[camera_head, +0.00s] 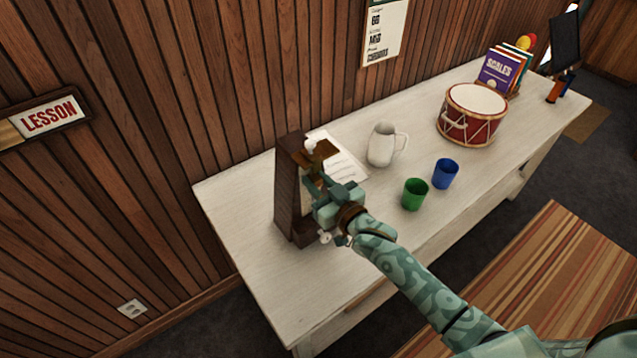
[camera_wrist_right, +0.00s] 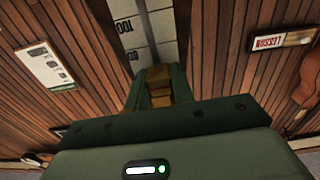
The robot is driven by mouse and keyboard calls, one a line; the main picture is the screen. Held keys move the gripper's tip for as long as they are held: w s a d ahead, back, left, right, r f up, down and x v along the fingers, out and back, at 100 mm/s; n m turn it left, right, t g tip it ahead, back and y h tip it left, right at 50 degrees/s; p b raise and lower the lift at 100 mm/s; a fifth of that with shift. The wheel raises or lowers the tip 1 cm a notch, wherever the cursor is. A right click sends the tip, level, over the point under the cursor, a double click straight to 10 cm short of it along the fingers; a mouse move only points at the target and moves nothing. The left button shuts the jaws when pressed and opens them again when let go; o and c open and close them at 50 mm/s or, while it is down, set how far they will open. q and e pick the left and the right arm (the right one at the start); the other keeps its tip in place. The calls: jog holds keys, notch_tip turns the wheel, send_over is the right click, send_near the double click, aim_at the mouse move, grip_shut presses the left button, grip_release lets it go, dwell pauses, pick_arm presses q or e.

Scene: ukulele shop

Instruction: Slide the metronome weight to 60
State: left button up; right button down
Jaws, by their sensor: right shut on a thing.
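The metronome (camera_head: 287,190) is a tall dark brown wooden case standing upright near the left end of the table. My right gripper (camera_head: 313,184) is at its front, at about mid to upper height. In the right wrist view the gripper (camera_wrist_right: 158,84) is shut on a small brass-coloured piece, the metronome weight (camera_wrist_right: 160,92). Behind it is the pale scale plate (camera_wrist_right: 127,28) with a rod; a marking that looks like 100 is readable above the fingers. The other markings are hidden or too small. My left gripper is not in view.
A white sheet (camera_head: 345,160) lies behind the metronome. A white pitcher (camera_head: 381,146), green cup (camera_head: 414,194), blue cup (camera_head: 445,173) and red drum (camera_head: 472,117) stand further right on the white table (camera_head: 262,283). The table's near left part is clear.

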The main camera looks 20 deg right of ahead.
jog(key=c, duration=1.2)
grip_release()
jog(key=v, duration=1.6)
jog(key=shift+s, duration=0.2)
